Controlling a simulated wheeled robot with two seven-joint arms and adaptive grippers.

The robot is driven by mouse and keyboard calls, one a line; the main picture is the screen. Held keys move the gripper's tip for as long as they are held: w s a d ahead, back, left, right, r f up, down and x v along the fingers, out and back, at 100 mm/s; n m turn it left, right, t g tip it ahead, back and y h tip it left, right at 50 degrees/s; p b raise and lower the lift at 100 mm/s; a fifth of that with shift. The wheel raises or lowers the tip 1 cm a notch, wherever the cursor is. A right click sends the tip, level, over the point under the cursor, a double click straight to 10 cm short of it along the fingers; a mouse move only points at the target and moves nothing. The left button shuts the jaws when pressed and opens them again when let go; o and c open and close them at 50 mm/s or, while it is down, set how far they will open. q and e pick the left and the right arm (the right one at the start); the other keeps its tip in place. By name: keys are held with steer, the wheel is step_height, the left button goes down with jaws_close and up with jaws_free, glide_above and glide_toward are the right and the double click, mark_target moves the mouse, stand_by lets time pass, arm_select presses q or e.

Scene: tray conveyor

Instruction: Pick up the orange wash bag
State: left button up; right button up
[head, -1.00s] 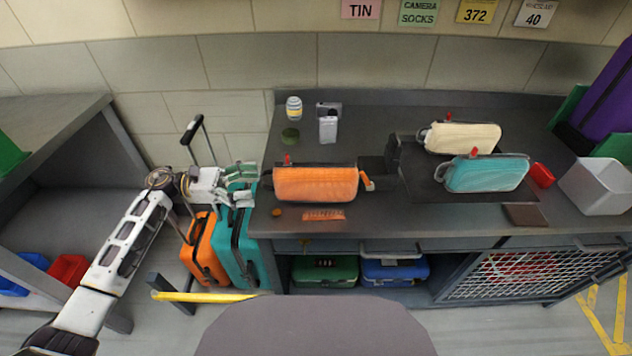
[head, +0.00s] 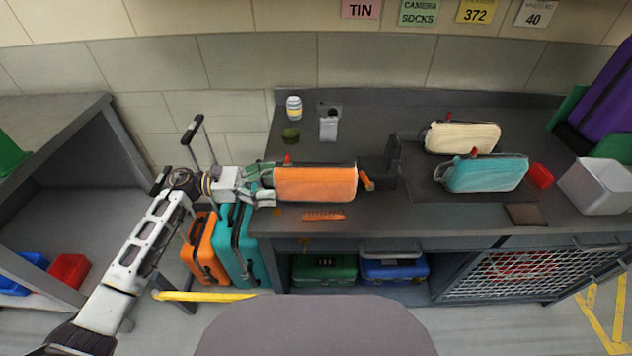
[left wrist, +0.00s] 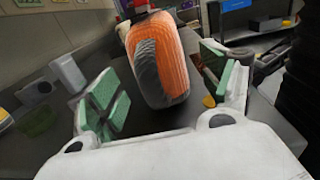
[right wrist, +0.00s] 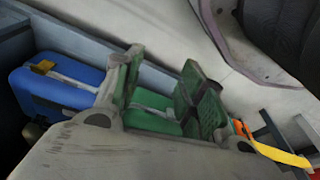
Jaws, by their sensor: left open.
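The orange wash bag (head: 315,184) lies on the grey counter, its long side running left to right, with a dark end and a red tab. In the left wrist view the bag (left wrist: 158,60) stands end-on between the finger directions. My left gripper (head: 262,184) is open at the bag's left end, its green-padded fingers on either side. The left wrist view shows the fingers (left wrist: 168,95) spread, with gaps beside the bag. My right gripper (right wrist: 160,85) shows only in its wrist view, its fingers apart with nothing between them.
A cream bag (head: 463,138) and a teal bag (head: 487,174) lie on the right. An orange comb (head: 323,216) lies in front of the orange bag. Suitcases (head: 238,247) stand below the counter's left end.

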mark_target(284, 182)
arm_select(q)
steer(key=shift+d, duration=1.9)
arm_select(e)
steer(key=shift+s+d+f, duration=0.2)
steer(key=shift+s+f, duration=0.5)
steer(key=shift+f, duration=0.1)
steer(key=shift+w+r, duration=0.15)
steer(key=shift+w, duration=0.15)
arm_select(q)
steer(key=shift+c, duration=0.7)
steer(key=c, duration=1.2)
steer(key=shift+r, duration=0.1)
steer(key=shift+c, duration=0.4)
